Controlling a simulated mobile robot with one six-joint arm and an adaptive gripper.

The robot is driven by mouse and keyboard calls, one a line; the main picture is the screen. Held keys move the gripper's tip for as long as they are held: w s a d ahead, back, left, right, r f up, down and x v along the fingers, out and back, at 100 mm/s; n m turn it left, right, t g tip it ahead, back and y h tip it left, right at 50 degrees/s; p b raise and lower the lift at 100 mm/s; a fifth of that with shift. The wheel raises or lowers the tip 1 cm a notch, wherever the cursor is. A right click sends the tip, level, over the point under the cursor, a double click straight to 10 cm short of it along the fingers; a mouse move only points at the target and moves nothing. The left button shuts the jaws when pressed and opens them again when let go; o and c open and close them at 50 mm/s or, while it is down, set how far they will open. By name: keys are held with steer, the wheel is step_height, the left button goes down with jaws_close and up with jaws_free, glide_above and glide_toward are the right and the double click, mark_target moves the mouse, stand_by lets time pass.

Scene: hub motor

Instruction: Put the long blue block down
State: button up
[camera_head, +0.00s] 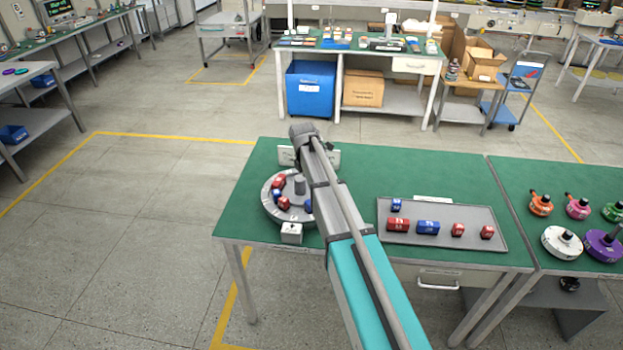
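A long blue block (428,227) lies in the grey tray (465,240) on the green table, between a long red block (398,224) and a small red block (457,230). A small blue block (396,205) lies near the tray's back left. A round grey disc (267,203) with a centre post (299,184) stands left of my arm. It bears red blocks (281,181) and blue blocks (277,195); another blue block (308,206) is partly hidden by my arm. My arm reaches over the disc's right side. Its fingers do not show, so I cannot see what they hold.
A small white box (291,232) stands at the table's front edge, below the disc. Another red block (487,232) lies at the tray's right. Colored hub motors (561,242) stand on the adjoining table at right. The green table's back right (420,170) is clear.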

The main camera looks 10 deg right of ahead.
stand_by(0.3)
steer(key=s+d+m+y, duration=0.1)
steer(key=s+d+m, duration=0.1)
steer(key=s+m, duration=2.1)
steer(key=shift+s+g, duration=0.4)
steer(key=shift+s, duration=2.25)
steer(key=shift+f, duration=0.1)
steer(key=shift+c, duration=0.2)
